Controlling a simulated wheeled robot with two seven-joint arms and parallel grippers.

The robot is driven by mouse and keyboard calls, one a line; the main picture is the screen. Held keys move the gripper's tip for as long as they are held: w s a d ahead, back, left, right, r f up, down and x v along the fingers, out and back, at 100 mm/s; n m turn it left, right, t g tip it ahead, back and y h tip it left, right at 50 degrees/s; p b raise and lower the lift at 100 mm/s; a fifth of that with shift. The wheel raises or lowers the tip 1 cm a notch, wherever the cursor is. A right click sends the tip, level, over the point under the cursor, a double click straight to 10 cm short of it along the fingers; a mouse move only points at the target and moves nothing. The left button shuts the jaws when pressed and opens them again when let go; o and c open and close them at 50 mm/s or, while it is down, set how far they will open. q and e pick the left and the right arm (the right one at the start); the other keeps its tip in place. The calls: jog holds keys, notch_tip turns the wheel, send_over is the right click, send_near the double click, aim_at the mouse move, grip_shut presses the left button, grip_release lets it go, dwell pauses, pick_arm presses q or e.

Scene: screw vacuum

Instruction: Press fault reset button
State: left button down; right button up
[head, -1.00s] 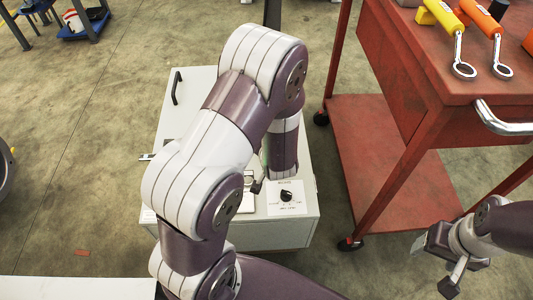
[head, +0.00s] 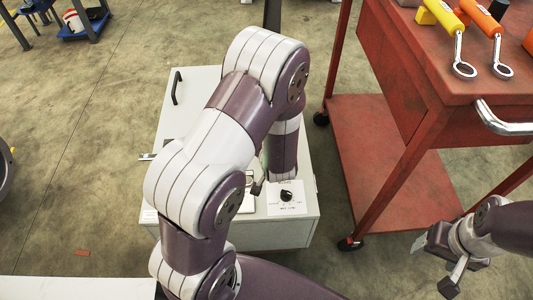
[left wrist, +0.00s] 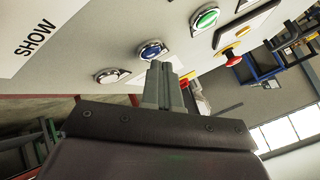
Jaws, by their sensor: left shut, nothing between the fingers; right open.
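A light panel (left wrist: 85,40) fills much of the left wrist view. It bears a white button (left wrist: 111,76), a blue button (left wrist: 152,50), a green button (left wrist: 205,19) and a red mushroom knob on yellow (left wrist: 231,58). No fault reset label is readable. My left gripper (left wrist: 161,72) is shut and empty, its tips close to the blue button in the picture; contact cannot be told. In the head view my left arm hides most of the white cabinet (head: 190,88) and nearly all of the left gripper. My right gripper (head: 437,268) is open and empty at lower right.
A rotary knob (head: 286,196) sits on the cabinet's near right corner. A red cart (head: 400,170) stands close at right, with yellow and orange tools (head: 470,35) on its top. My right gripper is beside this cart. Open floor (head: 70,150) lies at left.

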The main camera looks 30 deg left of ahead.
pick_arm(q)
jog(key=shift+f, duration=0.4)
dwell(0.6)
dwell(0.3)
jog(key=shift+r+p, duration=0.85)
jog(key=shift+p, duration=0.15)
notch_tip(320, 180, up, 5)
jog(key=p, duration=0.5)
jog(key=shift+r+p, duration=0.1)
jog(key=shift+p, duration=0.3)
